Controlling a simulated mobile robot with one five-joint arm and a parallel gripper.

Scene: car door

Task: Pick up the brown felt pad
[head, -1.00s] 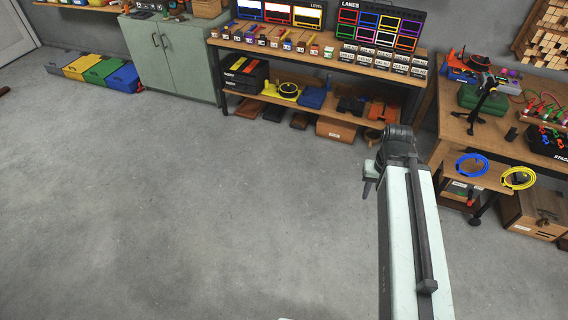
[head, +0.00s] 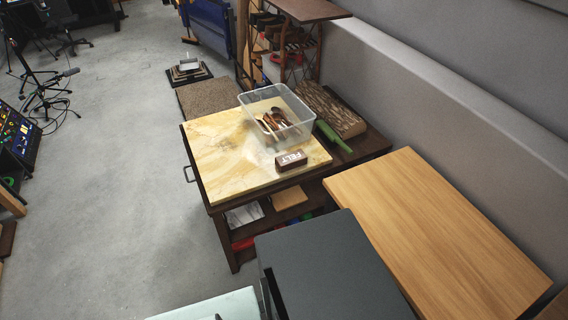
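A small brown block with a white label reading FELT, which looks like the brown felt pad (head: 281,166), lies near the front right edge of a yellowish marble slab (head: 222,145). The slab rests on a dark wooden table (head: 227,240). A clear plastic bin (head: 254,99) with wooden-handled items stands on the slab just behind the block. My gripper is not in view. A pale part of my arm shows at the bottom edge.
A green tool (head: 333,137) and a rough brown log-like piece (head: 332,108) lie right of the bin. A dark grey cabinet top (head: 335,270) and a light wooden tabletop (head: 430,220) stand nearer me. Open floor (head: 125,190) lies left.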

